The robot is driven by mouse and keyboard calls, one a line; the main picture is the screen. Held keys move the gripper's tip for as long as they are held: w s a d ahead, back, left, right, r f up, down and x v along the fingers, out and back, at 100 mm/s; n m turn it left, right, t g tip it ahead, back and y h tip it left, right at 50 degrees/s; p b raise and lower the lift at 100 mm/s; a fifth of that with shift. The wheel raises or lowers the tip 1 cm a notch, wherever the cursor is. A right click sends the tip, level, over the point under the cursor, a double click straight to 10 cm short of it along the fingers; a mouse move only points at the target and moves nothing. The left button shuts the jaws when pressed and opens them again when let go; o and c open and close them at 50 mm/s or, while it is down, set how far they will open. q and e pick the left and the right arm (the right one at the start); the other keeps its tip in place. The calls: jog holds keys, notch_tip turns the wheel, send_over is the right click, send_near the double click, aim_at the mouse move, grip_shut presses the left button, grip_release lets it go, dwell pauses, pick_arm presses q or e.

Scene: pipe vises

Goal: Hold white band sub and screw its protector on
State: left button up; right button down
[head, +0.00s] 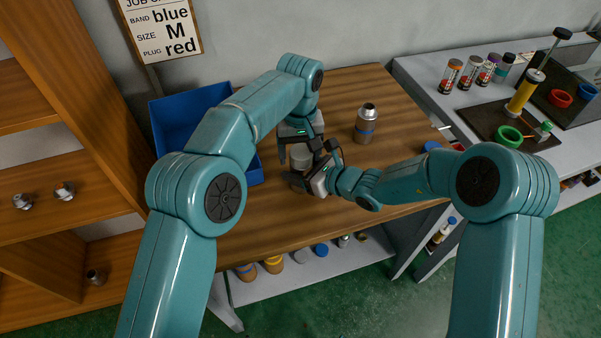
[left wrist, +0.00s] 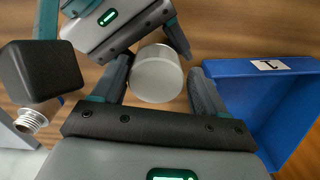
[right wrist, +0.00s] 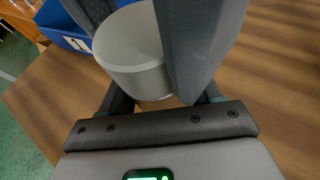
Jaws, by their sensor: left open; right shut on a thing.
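My right gripper (head: 304,181) reaches in low from the right and is shut on a piece under the cap, probably the sub (right wrist: 160,103). Only a sliver of that piece shows, and its band is hidden. I cannot tell how far the cap is threaded on.
A blue bin (head: 186,122) stands close at the left. A job card (head: 163,30) hangs on the wall.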

pick_arm(q)
jog(key=shift+d+r, duration=0.15)
jog(key=shift+r, duration=2.2)
jog(key=shift+c, duration=0.5)
jog(key=shift+s+a+r+n, duration=0.1)
jog(key=shift+s+a+n, duration=0.1)
jog(key=shift+n, duration=0.4)
jog(key=r+n, duration=0.1)
jog(key=n, duration=0.1)
jog(key=r+n, duration=0.1)
jog(key=shift+a+r+n, duration=0.3)
jog(key=shift+a+n, duration=0.05)
jog(key=shift+n, duration=0.05)
jog(key=shift+w+d+r+n, duration=0.1)
jog(key=shift+d+r+n, duration=0.05)
jog(key=shift+r+n, duration=0.55)
jog(key=shift+d+f, duration=0.35)
jog(key=shift+f, duration=0.05)
jog(key=shift+w+f, duration=0.1)
